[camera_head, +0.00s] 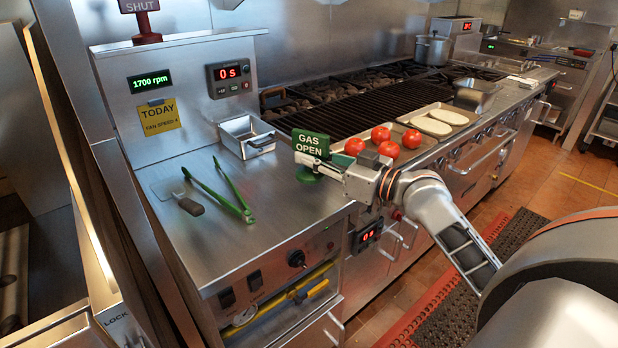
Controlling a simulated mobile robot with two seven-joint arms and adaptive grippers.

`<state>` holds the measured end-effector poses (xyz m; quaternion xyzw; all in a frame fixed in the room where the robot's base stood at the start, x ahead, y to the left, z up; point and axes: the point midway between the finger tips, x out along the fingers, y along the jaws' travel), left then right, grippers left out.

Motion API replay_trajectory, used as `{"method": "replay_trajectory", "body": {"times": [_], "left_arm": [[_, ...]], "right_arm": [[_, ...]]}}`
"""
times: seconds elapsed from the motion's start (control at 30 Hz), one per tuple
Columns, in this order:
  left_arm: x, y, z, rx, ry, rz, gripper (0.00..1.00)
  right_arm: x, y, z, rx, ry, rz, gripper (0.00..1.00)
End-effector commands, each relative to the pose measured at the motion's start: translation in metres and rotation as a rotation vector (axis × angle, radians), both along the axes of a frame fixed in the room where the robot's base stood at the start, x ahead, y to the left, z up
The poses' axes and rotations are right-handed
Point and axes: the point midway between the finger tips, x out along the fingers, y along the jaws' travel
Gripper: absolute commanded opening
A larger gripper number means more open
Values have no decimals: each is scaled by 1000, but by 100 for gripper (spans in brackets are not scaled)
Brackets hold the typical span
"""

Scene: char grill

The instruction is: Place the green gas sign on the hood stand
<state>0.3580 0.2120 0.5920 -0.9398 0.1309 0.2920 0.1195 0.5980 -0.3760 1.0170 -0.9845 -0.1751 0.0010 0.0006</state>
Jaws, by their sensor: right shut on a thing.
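The green gas sign (310,142), reading "GAS OPEN", is upright near the right edge of the steel counter, with a round green base (307,174). My right gripper (318,166) reaches in from the right and is shut on the sign, low down between its plate and base. I cannot tell whether the base touches the counter. A steel upright panel (190,75) with a flat top stands at the back left; it seems to be the hood stand. A dark red sign (138,12) reading "SHUT" stands on its top at the left. My left gripper is not in view.
Green tongs (228,190), a spatula (185,200) and a small steel pan (246,136) are on the counter. Several tomatoes (381,134) lie on a tray beside the grill (375,110). The counter's front left is clear. The panel's top right of the red sign is clear.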

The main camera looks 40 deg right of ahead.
Motion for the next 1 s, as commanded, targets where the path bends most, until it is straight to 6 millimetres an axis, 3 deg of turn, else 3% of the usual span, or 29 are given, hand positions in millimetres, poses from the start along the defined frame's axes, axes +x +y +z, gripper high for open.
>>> {"method": "replay_trajectory", "body": {"times": [0.33, 0.73, 0.77, 0.8, 0.83, 1.0], "left_arm": [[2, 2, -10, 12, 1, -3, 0], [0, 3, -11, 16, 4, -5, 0], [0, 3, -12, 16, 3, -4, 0], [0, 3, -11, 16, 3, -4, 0], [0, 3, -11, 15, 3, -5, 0], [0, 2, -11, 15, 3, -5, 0]], "right_arm": [[0, 0, -42, 2, 3, -1, 0], [0, 0, -45, -2, -2, 0, 0], [0, 0, -47, -1, 1, 0, 19], [0, 0, -46, -1, 0, 0, 29], [0, 0, -46, -1, 0, 0, 33], [0, 0, -45, -1, -1, 0, 33]]}}
